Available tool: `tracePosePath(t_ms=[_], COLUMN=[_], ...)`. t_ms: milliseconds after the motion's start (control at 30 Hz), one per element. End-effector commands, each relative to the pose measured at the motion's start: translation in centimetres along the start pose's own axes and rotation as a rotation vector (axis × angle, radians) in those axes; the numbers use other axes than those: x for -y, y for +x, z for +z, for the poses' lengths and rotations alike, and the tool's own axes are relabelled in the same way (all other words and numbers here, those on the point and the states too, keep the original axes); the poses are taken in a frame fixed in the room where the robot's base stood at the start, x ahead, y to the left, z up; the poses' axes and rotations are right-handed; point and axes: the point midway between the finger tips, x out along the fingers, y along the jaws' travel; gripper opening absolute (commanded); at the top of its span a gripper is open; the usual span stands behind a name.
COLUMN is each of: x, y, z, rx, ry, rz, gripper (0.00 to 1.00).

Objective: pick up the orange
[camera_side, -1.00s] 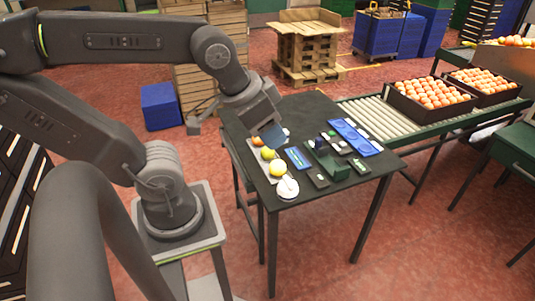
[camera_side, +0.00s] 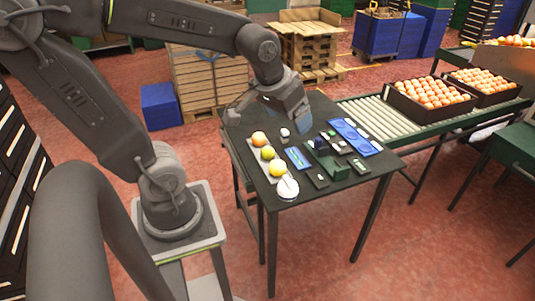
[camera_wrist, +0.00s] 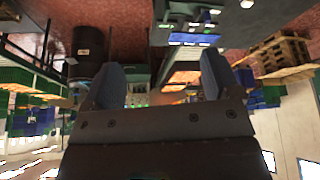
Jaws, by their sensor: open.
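The orange (camera_side: 258,139) sits at the far end of a light strip on the dark table, in the side view. A green-yellow fruit (camera_side: 267,152) and a yellow fruit (camera_side: 277,168) lie in a row nearer the camera. My gripper (camera_side: 299,118) hangs above the far part of the table, to the right of the orange and apart from it. In the wrist view my gripper (camera_wrist: 162,82) shows two blue-grey fingers spread wide with nothing clear held between them. I cannot make out the orange in the wrist view.
A round white item (camera_side: 287,189) sits at the table's near corner, and a small white item (camera_side: 285,133) near the orange. A roller conveyor (camera_side: 383,117) with fruit crates (camera_side: 430,108) adjoins the table's right side.

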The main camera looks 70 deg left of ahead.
Motion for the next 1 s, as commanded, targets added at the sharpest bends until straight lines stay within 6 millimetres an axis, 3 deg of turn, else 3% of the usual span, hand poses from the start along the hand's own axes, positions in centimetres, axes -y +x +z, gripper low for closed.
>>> tracePosePath(t_ms=[100,300,500,600,733,1000], x=[3.4,10.0,17.0,19.5,21.2,22.2], y=[4.0,11.1,18.1,20.5,22.3,25.8], z=[-3.0,-5.8,-5.6,-4.9,-4.2,-3.1], rx=[0.041,0.089,0.126,0.138,0.145,0.151], ry=[-0.165,-0.424,-0.653,-0.732,-0.788,-0.803], rz=[-0.076,-0.179,-0.256,-0.279,-0.294,-0.298], gripper=[0.83,0.83,0.83,0.83,0.83,0.83])
